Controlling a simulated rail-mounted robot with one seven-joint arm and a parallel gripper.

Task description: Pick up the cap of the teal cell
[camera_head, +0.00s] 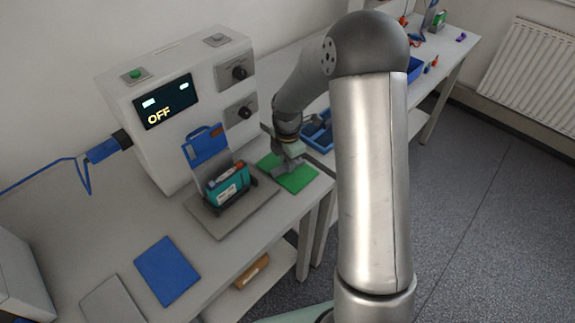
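The teal cell (226,196) stands upright in a dark holder on a grey plate (222,228) in front of the cycler. Small orange-red and blue parts show at its top; I cannot tell whether one of them is its cap. My gripper (288,168) points down over a green mat (298,183), to the right of the cell and apart from it. Its fingers are small and dark here, so their opening does not show. Anything between or under the fingers is hidden.
The cycler (170,150) reads OFF and has a green button and two black knobs. A blue clamp-like part (207,143) rises behind the cell. A blue mat (167,270) lies front left. A blue tray (319,137) stands behind my gripper. My arm hides the bench's right part.

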